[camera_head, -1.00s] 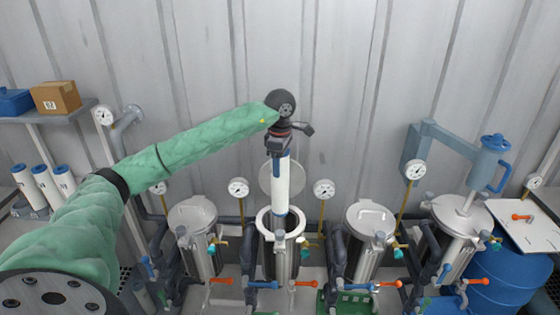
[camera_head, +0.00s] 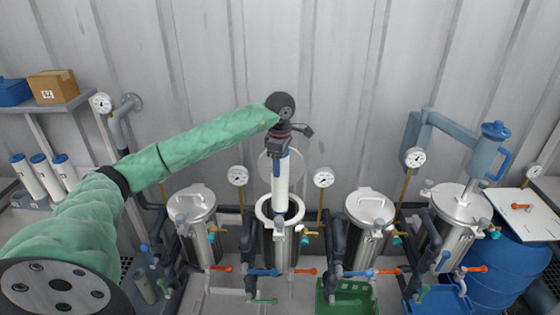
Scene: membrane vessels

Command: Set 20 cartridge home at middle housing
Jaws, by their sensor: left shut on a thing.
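My left gripper (camera_head: 287,133) is shut on the top end of a white cartridge (camera_head: 282,185) with blue bands. The cartridge hangs upright, and its lower end is at the mouth of the open middle housing (camera_head: 279,240), a steel vessel with a pale rim. How deep the end reaches inside is hard to tell. The housing's round lid (camera_head: 265,166) stands open behind the cartridge. My right gripper is not in view.
Closed steel housings stand to the left (camera_head: 192,220) and right (camera_head: 368,222). Gauges, dark pipes and coloured valve handles crowd around them. Several more cartridges (camera_head: 40,178) stand in a rack at far left. A green crate (camera_head: 347,293) and a blue drum (camera_head: 505,262) are at lower right.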

